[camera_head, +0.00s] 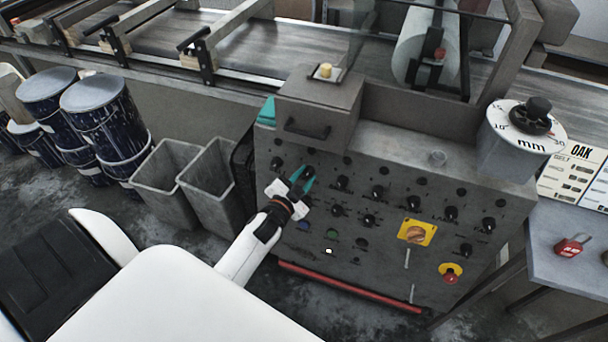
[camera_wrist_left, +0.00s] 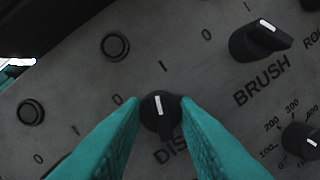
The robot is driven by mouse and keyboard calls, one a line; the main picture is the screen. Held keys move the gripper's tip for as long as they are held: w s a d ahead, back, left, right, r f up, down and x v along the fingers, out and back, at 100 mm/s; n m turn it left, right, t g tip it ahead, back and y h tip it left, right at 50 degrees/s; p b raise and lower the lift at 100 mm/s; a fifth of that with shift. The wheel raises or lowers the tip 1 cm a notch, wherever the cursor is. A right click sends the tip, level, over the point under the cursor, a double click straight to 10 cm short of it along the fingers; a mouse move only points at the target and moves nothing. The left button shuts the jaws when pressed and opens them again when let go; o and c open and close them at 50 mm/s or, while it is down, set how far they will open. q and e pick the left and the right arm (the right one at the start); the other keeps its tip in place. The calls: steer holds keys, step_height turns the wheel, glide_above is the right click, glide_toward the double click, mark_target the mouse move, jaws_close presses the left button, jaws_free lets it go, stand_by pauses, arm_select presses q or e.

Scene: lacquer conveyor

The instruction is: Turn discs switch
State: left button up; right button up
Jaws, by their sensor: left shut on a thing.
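The discs switch is a black round knob (camera_wrist_left: 161,118) with a white mark, on a grey control panel (camera_head: 385,262). A partly covered label starting "DIS" shows below it in the left wrist view. Its mark points up in that view, roughly toward the "I"; the "0" is to its left. My left gripper (camera_head: 302,180) has teal fingers at the upper left of the panel. It is shut on the discs switch, one finger on each side of the knob. My right gripper is not in view.
The brush knob (camera_wrist_left: 260,40) is close by at the upper right in the left wrist view. Several other knobs, a yellow-plated rotary switch (camera_head: 416,233) and a red emergency button (camera_head: 450,274) are on the panel. Two grey bins (camera_head: 208,190) stand left of it.

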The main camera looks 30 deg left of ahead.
arm_select(q)
steer(key=shift+r+m, duration=0.1)
steer(key=shift+m, duration=0.5)
steer(key=o, duration=1)
steer(key=shift+w, duration=0.1)
steer(key=shift+c, duration=0.2)
steer(key=s+r, duration=0.1)
steer(key=s, duration=1.1)
steer(key=shift+d, duration=0.4)
steer(key=shift+f, duration=0.1)
